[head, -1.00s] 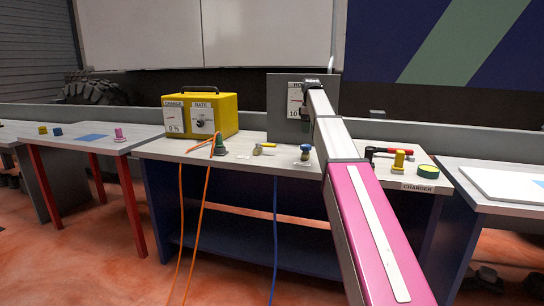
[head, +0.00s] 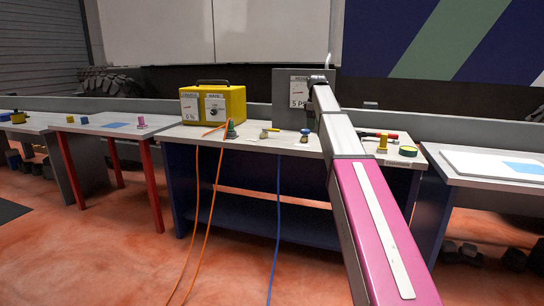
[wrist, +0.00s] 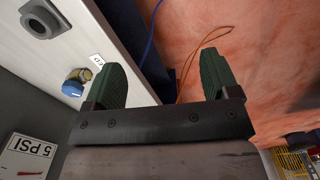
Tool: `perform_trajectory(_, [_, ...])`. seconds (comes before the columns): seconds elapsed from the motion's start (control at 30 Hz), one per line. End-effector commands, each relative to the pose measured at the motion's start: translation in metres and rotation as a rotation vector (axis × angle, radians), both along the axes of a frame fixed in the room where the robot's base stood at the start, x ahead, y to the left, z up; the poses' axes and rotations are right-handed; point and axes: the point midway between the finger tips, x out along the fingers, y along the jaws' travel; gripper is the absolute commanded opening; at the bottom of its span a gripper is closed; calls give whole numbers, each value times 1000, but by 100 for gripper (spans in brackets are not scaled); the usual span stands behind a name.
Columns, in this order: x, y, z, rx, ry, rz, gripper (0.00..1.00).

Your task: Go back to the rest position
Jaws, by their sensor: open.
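My arm reaches forward over the middle workbench (head: 340,150) in the head view, with its end in front of the grey gauge panel (head: 285,105). My gripper (wrist: 163,72) shows in the wrist view with its two dark green fingers spread and nothing between them. A blue-capped brass fitting (wrist: 75,84) lies on the bench beside the left finger, apart from it. The gripper's fingers are hard to make out in the head view.
A yellow charger box (head: 213,104) stands at the bench's left, with orange cables hanging down. The orange floor (head: 110,260) in front is open.

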Motion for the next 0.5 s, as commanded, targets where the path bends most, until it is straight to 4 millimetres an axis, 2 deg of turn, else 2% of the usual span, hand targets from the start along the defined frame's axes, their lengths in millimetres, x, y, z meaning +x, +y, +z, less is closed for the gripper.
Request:
perform_trajectory(0.07, [0,0,0,0,0,0,81])
perform_trajectory(0.37, [-14,0,-39,0,1,-59,81])
perform_trajectory(0.5, [-23,0,-65,0,2,-100,81])
